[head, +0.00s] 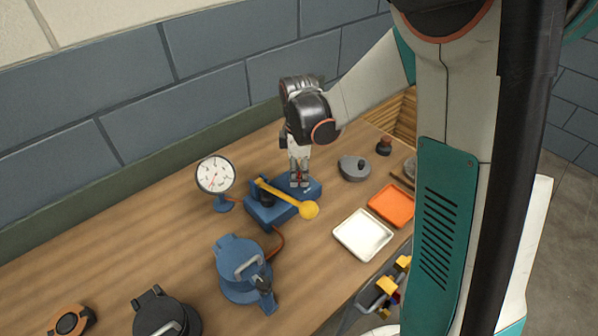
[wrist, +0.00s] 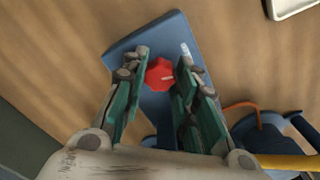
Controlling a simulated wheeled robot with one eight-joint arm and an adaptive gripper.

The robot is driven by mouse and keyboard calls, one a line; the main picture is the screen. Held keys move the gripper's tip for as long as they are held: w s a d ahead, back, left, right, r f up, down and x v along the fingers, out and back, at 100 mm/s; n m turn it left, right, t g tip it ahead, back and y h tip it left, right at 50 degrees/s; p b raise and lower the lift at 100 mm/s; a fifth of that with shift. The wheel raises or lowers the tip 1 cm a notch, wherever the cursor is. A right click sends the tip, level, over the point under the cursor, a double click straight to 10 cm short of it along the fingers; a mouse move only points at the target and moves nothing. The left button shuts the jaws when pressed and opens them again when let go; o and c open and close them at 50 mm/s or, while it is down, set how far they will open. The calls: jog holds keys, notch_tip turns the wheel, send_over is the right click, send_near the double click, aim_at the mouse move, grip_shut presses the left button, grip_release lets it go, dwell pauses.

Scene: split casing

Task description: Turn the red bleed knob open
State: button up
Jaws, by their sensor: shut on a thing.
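The red bleed knob (wrist: 159,75) sits on a blue pump base (wrist: 172,30) in the wrist view, with a small pale line on the knob. A pale mark shows on the base beside it. My gripper (wrist: 164,62) points down at the knob, one green-padded finger on each side, and is shut on it. In the head view my gripper (head: 299,181) is upright over the far right end of the blue base (head: 262,213), and its fingers largely hide the knob. A yellow lever (head: 287,196) crosses the pump beside my gripper.
A dial gauge (head: 215,175) stands left of the pump. A blue split casing (head: 240,275) lies in front, with an orange hose (head: 279,243) near it. A white tray (head: 362,235), an orange tray (head: 392,205) and a grey lidded dish (head: 354,168) are to the right.

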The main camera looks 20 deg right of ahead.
aim_at(299, 175)
jog(key=shift+n, duration=0.5)
jog(key=o, duration=1.1)
notch_tip(299, 175, up, 12)
dwell(0.5)
jog(key=s+r+m+t, duration=0.1)
jog(key=s+m+t, duration=0.1)
jog(key=s+m, duration=0.3)
jog(key=s+r+m+t, duration=0.1)
jog(key=s+m+t, duration=0.1)
jog(key=s+m, duration=0.3)
jog(key=s+r+m+t, duration=0.1)
jog(key=s+m+t, duration=0.2)
jog(key=s+m, duration=0.2)
jog(key=shift+s+d+r, duration=0.1)
jog(key=shift+s+r, duration=0.1)
jog(key=shift+s, duration=0.75)
jog(key=shift+s+r, duration=0.2)
jog(key=shift+s, duration=0.7)
